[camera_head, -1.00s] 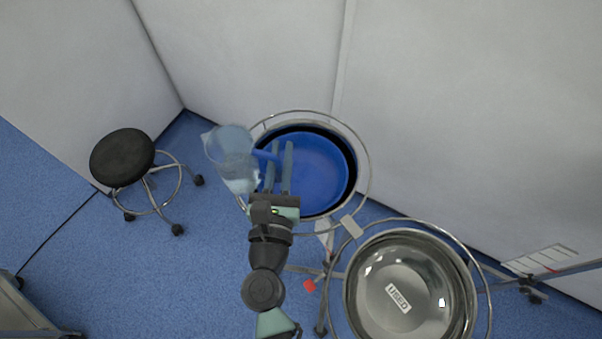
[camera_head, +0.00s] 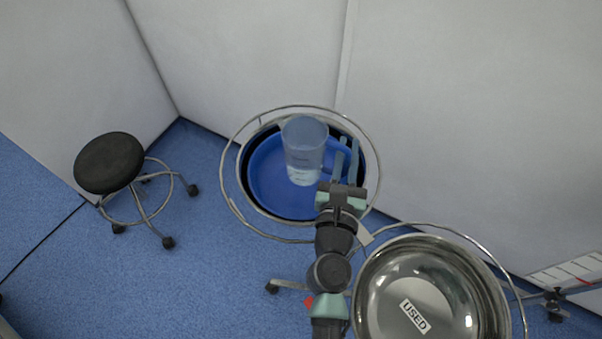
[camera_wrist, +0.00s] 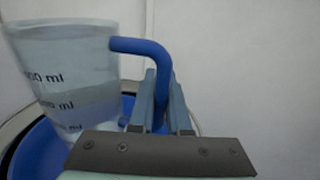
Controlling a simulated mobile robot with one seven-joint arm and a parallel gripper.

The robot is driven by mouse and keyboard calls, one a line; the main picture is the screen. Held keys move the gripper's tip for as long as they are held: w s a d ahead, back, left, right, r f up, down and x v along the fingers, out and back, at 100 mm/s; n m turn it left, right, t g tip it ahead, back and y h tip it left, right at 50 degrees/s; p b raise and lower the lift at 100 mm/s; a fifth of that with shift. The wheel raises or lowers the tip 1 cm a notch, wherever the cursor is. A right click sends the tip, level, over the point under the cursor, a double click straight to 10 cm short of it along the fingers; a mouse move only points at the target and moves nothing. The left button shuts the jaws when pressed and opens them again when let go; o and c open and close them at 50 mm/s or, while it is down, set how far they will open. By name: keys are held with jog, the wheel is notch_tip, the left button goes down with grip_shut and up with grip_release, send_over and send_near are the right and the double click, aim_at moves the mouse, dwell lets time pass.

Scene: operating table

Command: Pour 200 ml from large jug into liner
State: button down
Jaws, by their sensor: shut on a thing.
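The large jug (camera_head: 303,150) is clear, with a blue handle and dark volume marks. It holds some clear liquid in its lower part. In the head view it appears over the blue liner (camera_head: 263,180), which sits inside a round wire-ringed stand. My gripper (camera_head: 345,160) is shut on the jug's handle, to the right of the jug. In the wrist view the jug (camera_wrist: 65,75) is at the left, slightly tilted, and the gripper fingers (camera_wrist: 160,100) close around the blue handle (camera_wrist: 150,50). Part of the blue liner (camera_wrist: 40,150) shows below the jug.
A steel basin (camera_head: 390,290) labelled USED stands in a ringed stand at the lower right, close to my arm. A black stool (camera_head: 110,163) is at the left. White walls (camera_head: 240,50) rise behind the liner. Blue floor is open between stool and liner.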

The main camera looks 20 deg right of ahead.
jog(key=shift+s+d+f+h+b, duration=0.1)
jog(key=shift+d+f+b, duration=0.2)
jog(key=shift+d, duration=0.25)
jog(key=shift+d+f+h+b, duration=0.1)
jog(key=shift+d+f+b, duration=0.2)
jog(key=shift+d, duration=0.2)
jog(key=shift+s+d+f+h+b, duration=0.1)
jog(key=shift+d+f+b, duration=0.15)
jog(key=shift+d, duration=0.3)
jog(key=shift+s+d+r+n+g+p, duration=0.25)
jog(key=shift+n+p, duration=0.55)
jog(key=shift+p, duration=0.4)
jog(key=shift+r+n+g+p, duration=0.35)
jog(key=shift+r+n+p, duration=1.05)
jog(key=shift+p, duration=1.25)
dwell(2.5)
